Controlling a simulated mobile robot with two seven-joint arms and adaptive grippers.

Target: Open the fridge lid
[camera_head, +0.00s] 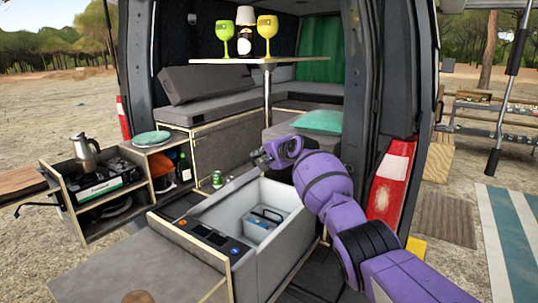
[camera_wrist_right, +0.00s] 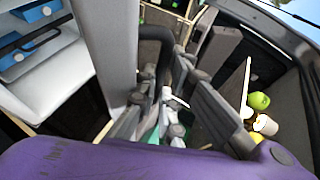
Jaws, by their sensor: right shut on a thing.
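The fridge (camera_head: 272,262) is a light grey box in the tailgate with a control panel on its near edge. The white inside also shows at the left of the right wrist view (camera_wrist_right: 45,85). My purple right arm reaches over the fridge. My right gripper (camera_head: 266,155) is shut on the handle (camera_wrist_right: 150,38); its fingers partly hide the grip. My left gripper is not in view.
A kitchen drawer with a stove (camera_head: 105,178) and a moka pot (camera_head: 86,152) is at the left. A grey panel (camera_head: 130,268) lies in front. The van's door pillar is close right of my arm.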

